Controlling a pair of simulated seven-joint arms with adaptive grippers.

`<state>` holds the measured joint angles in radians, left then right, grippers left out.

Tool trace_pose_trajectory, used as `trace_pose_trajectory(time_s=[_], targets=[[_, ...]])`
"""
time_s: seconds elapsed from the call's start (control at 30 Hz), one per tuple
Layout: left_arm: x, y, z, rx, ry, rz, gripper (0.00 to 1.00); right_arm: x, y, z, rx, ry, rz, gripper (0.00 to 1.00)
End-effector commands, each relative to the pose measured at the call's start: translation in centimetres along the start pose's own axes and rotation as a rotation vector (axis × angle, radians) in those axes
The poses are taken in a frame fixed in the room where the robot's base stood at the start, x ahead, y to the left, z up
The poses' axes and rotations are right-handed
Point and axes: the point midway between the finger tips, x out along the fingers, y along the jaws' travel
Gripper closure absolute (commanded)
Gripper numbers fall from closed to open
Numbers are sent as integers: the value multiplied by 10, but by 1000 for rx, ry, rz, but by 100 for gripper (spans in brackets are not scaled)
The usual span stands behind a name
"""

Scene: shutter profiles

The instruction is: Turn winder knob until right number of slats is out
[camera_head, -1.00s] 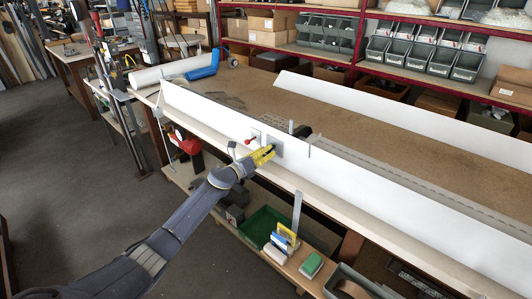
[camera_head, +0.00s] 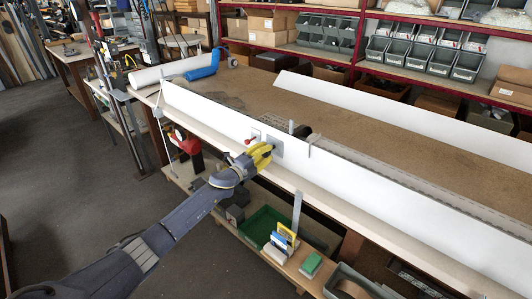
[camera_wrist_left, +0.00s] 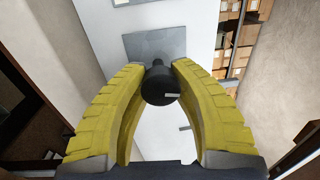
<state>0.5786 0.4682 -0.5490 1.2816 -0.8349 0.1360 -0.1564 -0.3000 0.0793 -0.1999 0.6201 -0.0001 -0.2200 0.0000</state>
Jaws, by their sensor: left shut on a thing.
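The winder knob (camera_wrist_left: 160,84) is a dark, round knob with a light mark on its face, seen in the left wrist view. It stands out from a grey plate (camera_wrist_left: 154,46) on the white panel; the plate also shows in the head view (camera_head: 277,147). My left gripper (camera_wrist_left: 160,72), with yellow fingers, is shut on the knob from both sides. In the head view my left gripper (camera_head: 268,150) reaches the panel and hides the knob. The slats cannot be made out clearly. My right gripper is not in view.
A long white panel (camera_head: 400,190) stands along the bench's front edge, with a second white panel (camera_head: 400,111) behind it. A small red-handled part (camera_head: 249,140) is left of the plate. Below are a green bin (camera_head: 262,222) and boxes. A blue roll (camera_head: 203,72) lies at the far left.

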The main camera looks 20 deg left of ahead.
Motion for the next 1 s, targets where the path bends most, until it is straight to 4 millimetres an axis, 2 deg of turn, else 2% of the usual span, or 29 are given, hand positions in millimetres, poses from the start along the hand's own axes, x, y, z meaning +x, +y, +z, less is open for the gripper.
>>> trace_pose_trajectory(time_s=[0.03, 0.4, 1.0], targets=[[1, -4, 2, -30, -4, -5, 100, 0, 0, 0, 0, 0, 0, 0], [1, -4, 3, -188, -15, -5, 100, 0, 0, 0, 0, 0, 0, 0], [1, -5, 4, -221, -19, -6, 100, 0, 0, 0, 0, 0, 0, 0]])
